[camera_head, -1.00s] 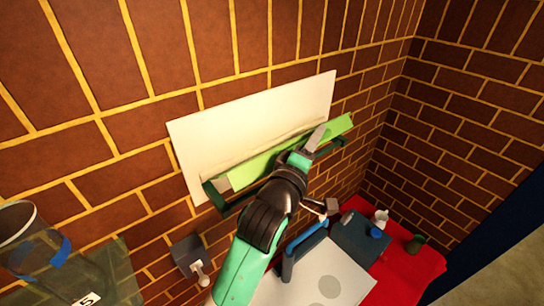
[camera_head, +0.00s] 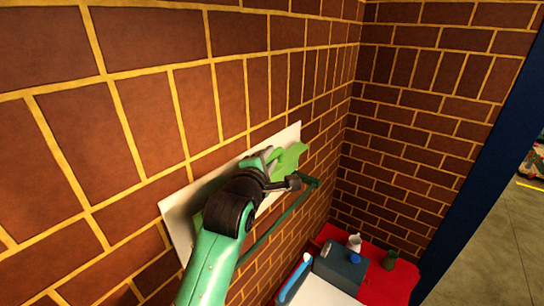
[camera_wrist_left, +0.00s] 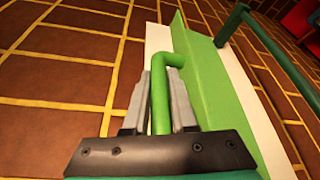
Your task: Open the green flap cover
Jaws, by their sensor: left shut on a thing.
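The green flap cover (camera_head: 291,158) is on a white panel (camera_head: 178,216) on the brick wall. Its right end shows in the camera_head view; my left arm hides much of the rest. In the left wrist view, the cover (camera_wrist_left: 214,82) runs lengthwise beside the gripper, with a bent green handle (camera_wrist_left: 161,100) at its edge. My left gripper (camera_head: 268,158) is at the cover, its fingers shut around the handle. My right gripper is not in view.
A dark green rail (camera_head: 268,236) runs along the wall below the cover, apart from the panel. A red table (camera_head: 385,285) at lower right bears a grey-blue box (camera_head: 340,270) and a few small items. The right-hand wall is clear.

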